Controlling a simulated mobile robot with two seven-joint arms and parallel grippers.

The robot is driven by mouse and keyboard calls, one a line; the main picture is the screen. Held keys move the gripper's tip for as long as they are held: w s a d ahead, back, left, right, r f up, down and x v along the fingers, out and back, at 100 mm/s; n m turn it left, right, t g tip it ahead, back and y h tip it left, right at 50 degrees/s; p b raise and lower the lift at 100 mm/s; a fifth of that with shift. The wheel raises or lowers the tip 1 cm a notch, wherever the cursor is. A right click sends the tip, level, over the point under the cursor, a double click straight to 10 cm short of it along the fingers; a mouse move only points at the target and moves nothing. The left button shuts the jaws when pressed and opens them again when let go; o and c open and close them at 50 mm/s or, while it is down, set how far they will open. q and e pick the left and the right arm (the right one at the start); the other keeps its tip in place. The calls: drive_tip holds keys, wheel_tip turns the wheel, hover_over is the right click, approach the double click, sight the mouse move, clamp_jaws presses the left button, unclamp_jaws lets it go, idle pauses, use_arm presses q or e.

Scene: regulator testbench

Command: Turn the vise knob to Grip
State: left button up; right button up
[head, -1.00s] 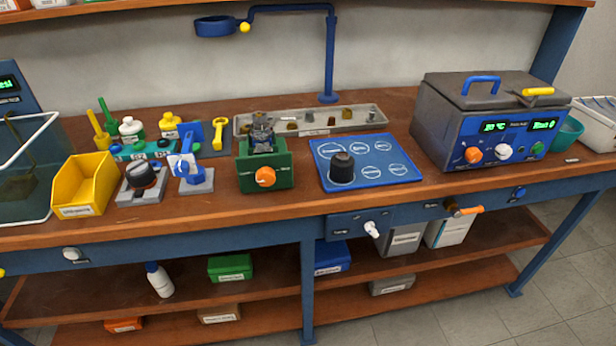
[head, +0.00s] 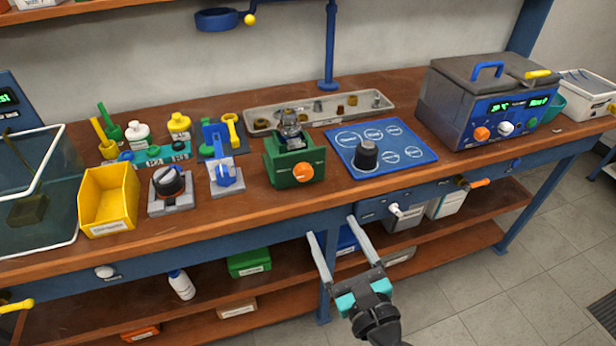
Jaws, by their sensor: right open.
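The vise (head: 289,171) is a green block on the bench top with an orange knob (head: 303,172) on its front face. A metal part sits in the top of the vise. The small labels beside the knob are too small to read. My right gripper (head: 333,241) is in front of the bench, below the bench top's front edge, and right of and below the knob. Its two grey fingers are spread apart with nothing between them, away from the vise. My left gripper is not in view.
A blue mat (head: 410,157) with a black cylinder (head: 366,155) lies right of the vise. A blue clamp stand (head: 226,175) stands left of it. A grey tray (head: 350,101) lies behind. A drawer with a white handle (head: 396,211) is under the bench edge.

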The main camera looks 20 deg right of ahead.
sight(305, 175)
drive_tip(key=w, duration=1)
drive_tip(key=w+b, duration=0.1)
drive_tip(key=w, duration=0.4)
drive_tip(key=shift+a, duration=0.3)
clamp_jaws()
